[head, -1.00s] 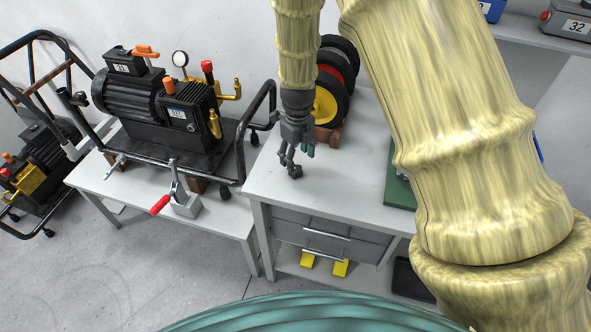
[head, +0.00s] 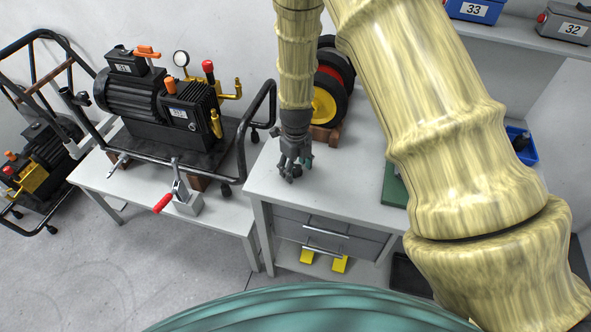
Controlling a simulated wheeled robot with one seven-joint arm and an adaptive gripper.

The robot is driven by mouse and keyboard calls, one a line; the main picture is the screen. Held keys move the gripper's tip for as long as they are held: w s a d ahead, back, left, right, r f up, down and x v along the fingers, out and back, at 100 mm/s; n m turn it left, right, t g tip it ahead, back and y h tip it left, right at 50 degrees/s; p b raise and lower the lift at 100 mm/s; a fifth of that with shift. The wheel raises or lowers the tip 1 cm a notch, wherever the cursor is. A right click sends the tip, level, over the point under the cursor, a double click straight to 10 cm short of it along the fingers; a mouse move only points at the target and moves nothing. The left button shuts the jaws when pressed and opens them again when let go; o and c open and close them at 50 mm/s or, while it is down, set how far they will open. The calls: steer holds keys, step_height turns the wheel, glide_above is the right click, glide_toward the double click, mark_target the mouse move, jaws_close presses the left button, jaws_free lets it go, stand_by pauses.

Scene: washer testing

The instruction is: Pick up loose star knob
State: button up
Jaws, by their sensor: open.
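A small dark knob-like thing (head: 297,171), likely the loose star knob, lies on the white worktop near its left front corner. My gripper (head: 291,174) points down over that spot with its fingers apart. The fingers partly cover the knob, and I cannot tell whether they touch it.
The white worktop (head: 345,194) is clear just right of my gripper. Wheels on a wooden stand (head: 324,135) are behind it. A pump in a black tube frame (head: 240,152) and a red-handled clamp (head: 187,202) are on the left table. A green board (head: 393,187) lies at right.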

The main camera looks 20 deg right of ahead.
steer(key=c, duration=1.1)
steer(key=shift+r, duration=0.1)
